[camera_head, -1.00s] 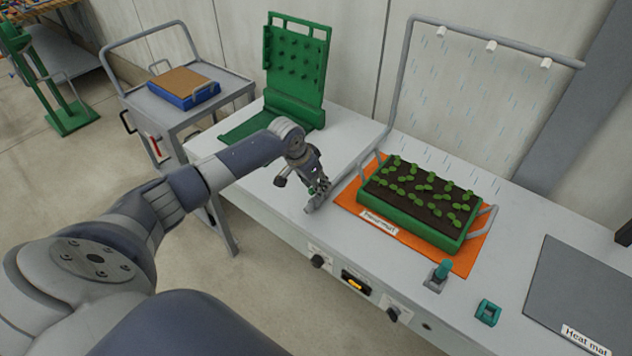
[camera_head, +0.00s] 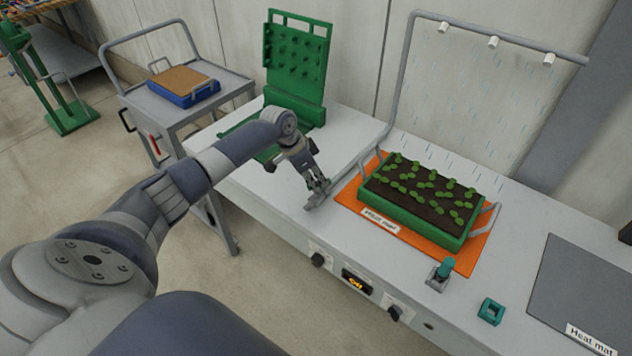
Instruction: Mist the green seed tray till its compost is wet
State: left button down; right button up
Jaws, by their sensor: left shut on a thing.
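The green seed tray (camera_head: 409,218) sits on an orange heat mat (camera_head: 370,238) on the bench, with seedlings in dark brown compost (camera_head: 424,193). A grey pipe arch (camera_head: 402,85) with white nozzles (camera_head: 493,42) stands behind it. Thin blue streaks of mist (camera_head: 455,110) fall from the nozzles towards the tray. My left gripper (camera_head: 319,190) is left of the tray, shut on a small grey part at the front end of the pipe. The fingers mostly hide that part, so I cannot tell its shape. My right gripper is not in view.
A green pegged stand (camera_head: 297,65) is behind my left arm. A trolley (camera_head: 232,86) holds a blue tray (camera_head: 185,98).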

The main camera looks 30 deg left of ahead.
pick_arm(q)
jog(key=shift+w+a+f+m+h+b, duration=0.15)
jog(key=shift+m+h+b, duration=0.15)
jog(key=shift+m+b, duration=0.5)
jog(key=m+g+b, duration=0.1)
jog(key=m+b, duration=0.3)
jog(key=m+g+h+b, duration=0.1)
jog(key=m+b, duration=0.1)
jog(key=shift+w+m+g, duration=0.25)
jog(key=shift+m+g, duration=0.05)
jog(key=m+b, duration=0.2)
jog(key=m+g+b, duration=0.1)
jog(key=m+b, duration=0.1)
jog(key=shift+w+a+g, duration=0.1)
jog(key=shift+g, duration=0.2)
jog(key=shift+r, duration=0.2)
jog(key=c, duration=1.6)
grip_release()
jog(key=shift+o, duration=0.2)
